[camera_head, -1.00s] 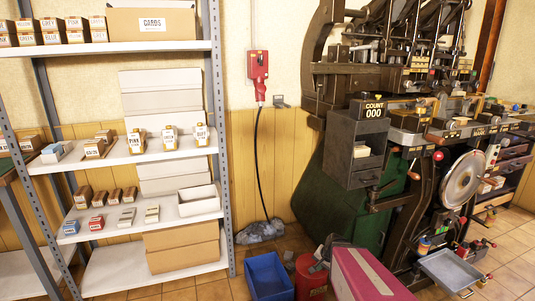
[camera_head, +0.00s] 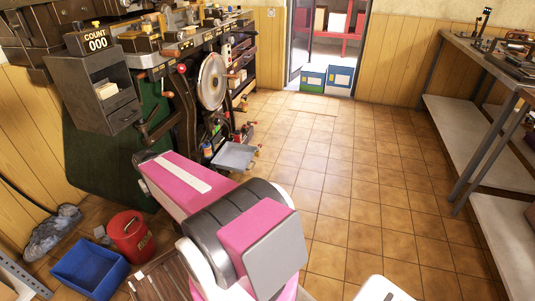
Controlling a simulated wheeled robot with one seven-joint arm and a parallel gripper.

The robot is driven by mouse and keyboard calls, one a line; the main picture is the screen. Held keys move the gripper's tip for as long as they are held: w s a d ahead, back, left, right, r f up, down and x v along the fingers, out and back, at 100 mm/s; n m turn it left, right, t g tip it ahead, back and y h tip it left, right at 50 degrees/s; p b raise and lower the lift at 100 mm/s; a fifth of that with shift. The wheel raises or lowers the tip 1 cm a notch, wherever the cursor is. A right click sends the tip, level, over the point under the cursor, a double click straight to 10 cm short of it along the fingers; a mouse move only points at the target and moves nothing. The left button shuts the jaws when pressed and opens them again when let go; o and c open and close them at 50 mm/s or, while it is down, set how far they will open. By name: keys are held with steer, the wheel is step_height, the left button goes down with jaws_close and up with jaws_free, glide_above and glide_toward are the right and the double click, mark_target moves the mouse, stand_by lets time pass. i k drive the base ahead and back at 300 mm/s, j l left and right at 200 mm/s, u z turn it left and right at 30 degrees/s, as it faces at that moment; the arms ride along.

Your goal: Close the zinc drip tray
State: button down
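The zinc drip tray (camera_head: 236,156) is a shallow grey metal tray low at the foot of the machine. It sticks out to the right of the machine into the room, above the tiled floor. Its near left corner is close behind my pink arm in the picture, and how it joins the machine is hard to see. My pink, white and black arm crosses the lower middle of the view. My gripper is not in view.
The dark press (camera_head: 155,110) with its round wheel (camera_head: 212,80) stands at left. A red bucket (camera_head: 130,238) and a blue bin (camera_head: 90,268) sit on the floor at lower left. A workbench (camera_head: 490,75) lines the right. The tiled floor between is open.

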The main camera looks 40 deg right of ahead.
mark_target(233, 156)
steer(key=l+z, duration=1.05)
steer(key=i+l, duration=0.05)
steer(key=l, duration=0.05)
